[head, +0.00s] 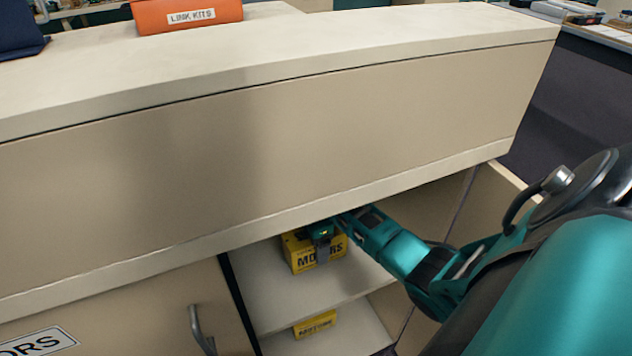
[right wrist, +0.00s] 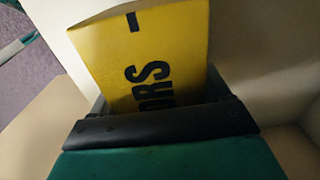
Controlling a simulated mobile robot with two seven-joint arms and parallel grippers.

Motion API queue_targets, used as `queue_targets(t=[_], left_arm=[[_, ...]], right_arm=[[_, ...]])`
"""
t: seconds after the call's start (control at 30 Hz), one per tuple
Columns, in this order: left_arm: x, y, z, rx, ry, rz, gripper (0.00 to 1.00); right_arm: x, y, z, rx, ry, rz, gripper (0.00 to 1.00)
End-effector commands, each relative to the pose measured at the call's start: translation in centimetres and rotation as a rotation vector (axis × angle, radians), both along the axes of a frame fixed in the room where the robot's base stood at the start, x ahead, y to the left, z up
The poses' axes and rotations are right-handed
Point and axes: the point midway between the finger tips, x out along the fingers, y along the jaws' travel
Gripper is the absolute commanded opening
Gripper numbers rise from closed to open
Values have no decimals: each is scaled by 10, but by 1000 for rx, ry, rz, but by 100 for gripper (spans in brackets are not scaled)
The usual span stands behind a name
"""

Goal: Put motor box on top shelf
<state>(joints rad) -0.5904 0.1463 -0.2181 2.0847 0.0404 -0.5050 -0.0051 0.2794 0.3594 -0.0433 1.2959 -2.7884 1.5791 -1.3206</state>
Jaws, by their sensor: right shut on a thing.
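A yellow motor box (head: 303,254) with black lettering is inside the open cabinet, at the upper shelf (head: 283,292). My right gripper (head: 322,234) reaches in from the right and is shut on this box. In the right wrist view the yellow box (right wrist: 150,60) fills the space at the jaws (right wrist: 165,110), its letters turned sideways. I cannot tell whether the box rests on the shelf or is just above it. A second yellow box (head: 315,325) sits on the lower shelf. My left gripper is not in view.
The cabinet's deep front panel (head: 250,150) overhangs the opening. A closed door with a handle (head: 201,330) is at the lower left. An orange link kits box (head: 187,14) and a dark blue item (head: 18,30) stand on the cabinet top.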

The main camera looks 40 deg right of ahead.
Motion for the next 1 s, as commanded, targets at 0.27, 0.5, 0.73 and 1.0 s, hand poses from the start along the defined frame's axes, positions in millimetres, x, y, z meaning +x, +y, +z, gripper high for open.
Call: queue_targets(t=[0.27,0.5,0.73,1.0], left_arm=[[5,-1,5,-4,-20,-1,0],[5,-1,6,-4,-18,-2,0],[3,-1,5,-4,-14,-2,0],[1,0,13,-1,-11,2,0]], right_arm=[[1,-1,-2,-2,-4,0,22],[0,0,-2,0,-1,0,99],[0,0,-2,0,-1,0,100],[0,-2,33,-5,-3,2,100]])
